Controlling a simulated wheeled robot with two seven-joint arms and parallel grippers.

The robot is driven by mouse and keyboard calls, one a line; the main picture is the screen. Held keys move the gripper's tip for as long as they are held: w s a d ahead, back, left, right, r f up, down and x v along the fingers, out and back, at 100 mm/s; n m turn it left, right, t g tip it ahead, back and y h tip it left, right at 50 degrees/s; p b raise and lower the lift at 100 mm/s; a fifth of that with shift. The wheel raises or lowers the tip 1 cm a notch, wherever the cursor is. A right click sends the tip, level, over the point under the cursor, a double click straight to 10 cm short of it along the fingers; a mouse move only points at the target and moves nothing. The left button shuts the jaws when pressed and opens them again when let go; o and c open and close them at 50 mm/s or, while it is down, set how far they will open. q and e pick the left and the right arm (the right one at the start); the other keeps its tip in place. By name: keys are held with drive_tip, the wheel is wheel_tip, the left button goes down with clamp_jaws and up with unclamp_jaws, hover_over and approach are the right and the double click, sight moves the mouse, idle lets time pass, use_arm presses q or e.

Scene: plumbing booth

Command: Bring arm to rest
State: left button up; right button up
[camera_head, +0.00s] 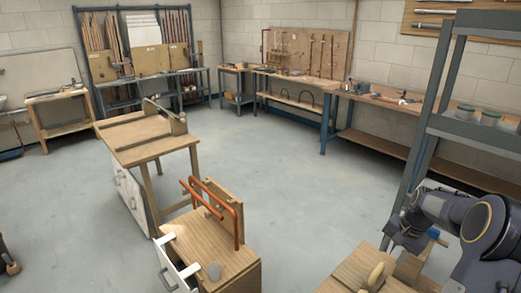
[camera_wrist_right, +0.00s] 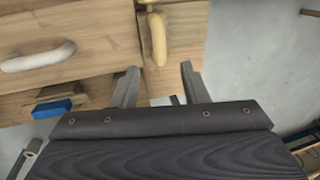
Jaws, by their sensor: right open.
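My right arm (camera_head: 455,215) comes in from the lower right in the head view, bent beside a grey shelf rack. My right gripper shows in the wrist view (camera_wrist_right: 161,80), its two fingers spread with nothing between them. Beyond the fingertips is a wooden surface with a rounded tan wooden handle (camera_wrist_right: 158,40). A pale handle (camera_wrist_right: 38,57) lies to its left in the wrist view. In the head view the gripper is partly hidden by the arm, near a wooden bench (camera_head: 352,270) at the bottom. My left gripper does not show.
A grey metal shelf rack (camera_head: 436,90) with cans stands close to my right arm. A wooden stand with bent copper pipe (camera_head: 238,225) is at the bottom centre. A wooden workbench (camera_head: 150,145) stands left of centre. The grey floor (camera_head: 290,165) between them and the back benches is clear.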

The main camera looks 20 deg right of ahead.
drive_tip(key=s+a+r+n+t+y, duration=0.1)
drive_tip(key=s+a+r+n, duration=0.15)
drive_tip(key=a+r, duration=0.45)
drive_tip(key=s+a+r+n+t, duration=0.1)
drive_tip(key=s+a+r+n, duration=0.15)
drive_tip(key=a+r, duration=0.45)
drive_tip(key=s+a+f+n+t+y, duration=0.1)
drive_tip(key=s+a+f+n, duration=0.2)
drive_tip(key=s+a, duration=1.2)
drive_tip(key=a+n, duration=0.2)
drive_tip(key=n, duration=0.1)
drive_tip(key=shift+s+a+f+t+y, duration=0.2)
drive_tip(key=shift+s+a+t+y, duration=0.1)
drive_tip(key=shift+a+y, duration=0.1)
drive_tip(key=shift+w, duration=0.1)
drive_tip(key=shift+c, duration=0.4)
